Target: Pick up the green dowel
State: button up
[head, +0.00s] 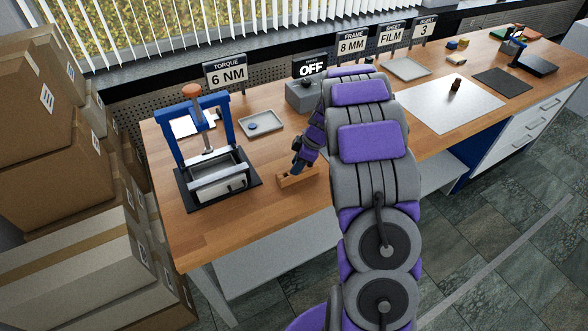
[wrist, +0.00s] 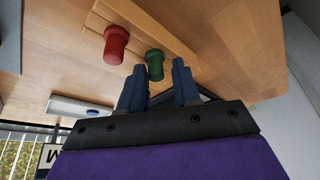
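The green dowel (wrist: 155,61) stands in a wooden block (wrist: 150,27) beside a red dowel (wrist: 115,44) in the wrist view. My gripper (wrist: 159,68) is open, its two dark blue fingers apart. The green dowel shows at the gap between the fingertips, closer to the left finger; whether it is inside the gap in depth I cannot tell. In the head view my gripper (head: 297,164) points down just above the wooden block (head: 298,178), and the dowels are largely hidden there.
A blue-framed press (head: 190,140) stands left of the block on the wooden bench. A grey tray (head: 260,124) and an OFF-signed box (head: 303,96) are behind. A white sheet (head: 450,104) lies to the right. Bench wood in front of the block is clear.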

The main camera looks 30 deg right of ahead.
jog(key=shift+d+f, duration=0.1)
jog(key=shift+d, duration=0.95)
jog(key=c, duration=0.3)
jog(key=shift+d, duration=0.1)
jog(key=shift+c, duration=0.7)
jog(key=shift+a, duration=0.25)
grip_shut()
jog(key=shift+a+r, duration=0.2)
jog(key=shift+a, duration=0.55)
jog(key=shift+d, duration=0.1)
jog(key=shift+d+f, duration=0.1)
jog(key=shift+d, duration=0.05)
